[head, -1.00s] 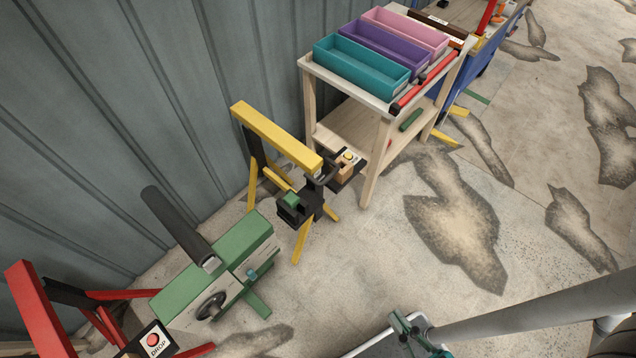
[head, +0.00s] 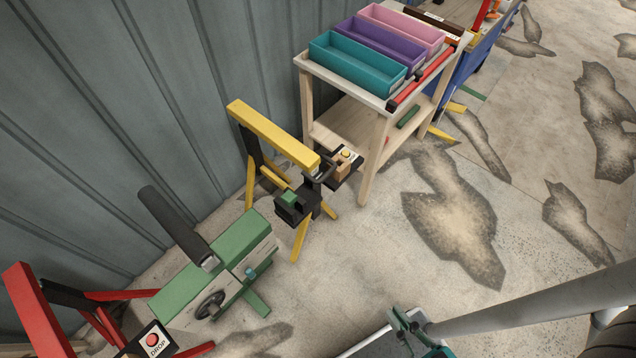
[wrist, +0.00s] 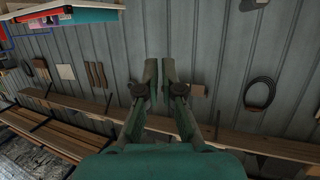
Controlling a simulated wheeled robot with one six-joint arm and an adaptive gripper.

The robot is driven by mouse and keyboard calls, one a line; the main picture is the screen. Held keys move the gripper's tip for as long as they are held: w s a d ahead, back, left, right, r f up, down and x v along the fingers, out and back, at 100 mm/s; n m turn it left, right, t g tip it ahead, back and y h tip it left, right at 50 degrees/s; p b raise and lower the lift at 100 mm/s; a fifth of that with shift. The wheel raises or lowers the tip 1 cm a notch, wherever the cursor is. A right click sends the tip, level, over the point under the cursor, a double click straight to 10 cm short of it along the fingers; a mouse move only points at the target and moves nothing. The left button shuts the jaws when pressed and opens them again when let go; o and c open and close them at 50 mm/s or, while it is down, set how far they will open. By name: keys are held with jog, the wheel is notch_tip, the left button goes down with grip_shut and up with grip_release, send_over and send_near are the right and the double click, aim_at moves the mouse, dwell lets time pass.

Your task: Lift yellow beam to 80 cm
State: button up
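The yellow beam (head: 272,134) is the level top bar of a yellow-legged stand beside the grey wall in the head view. A black mechanism with a green block (head: 288,198) and a curved dark handle sits at its near end. The gripper's distance from the beam cannot be told.
A green machine (head: 215,265) with a dark roller and handwheel stands left of the yellow stand. A red stand with a DROP button (head: 153,340) is at lower left. A wooden cart (head: 376,150) carrying coloured bins is close on the right. Stained floor (head: 400,255) in front is open.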

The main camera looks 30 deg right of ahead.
jog(key=o, duration=0.4)
jog(key=shift+w+d+f, duration=0.1)
jog(key=shift+w+f, duration=0.05)
jog(key=shift+f, duration=0.2)
jog(key=shift+o, duration=0.5)
jog(key=w+d+f+m+g, duration=0.1)
jog(key=w+f+m, duration=0.2)
jog(key=f, duration=0.4)
jog(key=w+d+f+m+g+h, duration=0.1)
jog(key=w+f+m, duration=0.2)
jog(key=f, duration=0.3)
jog(key=shift+f+h, duration=0.3)
jog(key=shift+f, duration=0.1)
jog(key=m+t+y, duration=0.2)
jog(key=m+y, duration=0.5)
jog(key=m, duration=0.1)
send_near(328, 172)
jog(key=x, duration=1)
jog(key=shift+f, duration=0.4)
grip_shut()
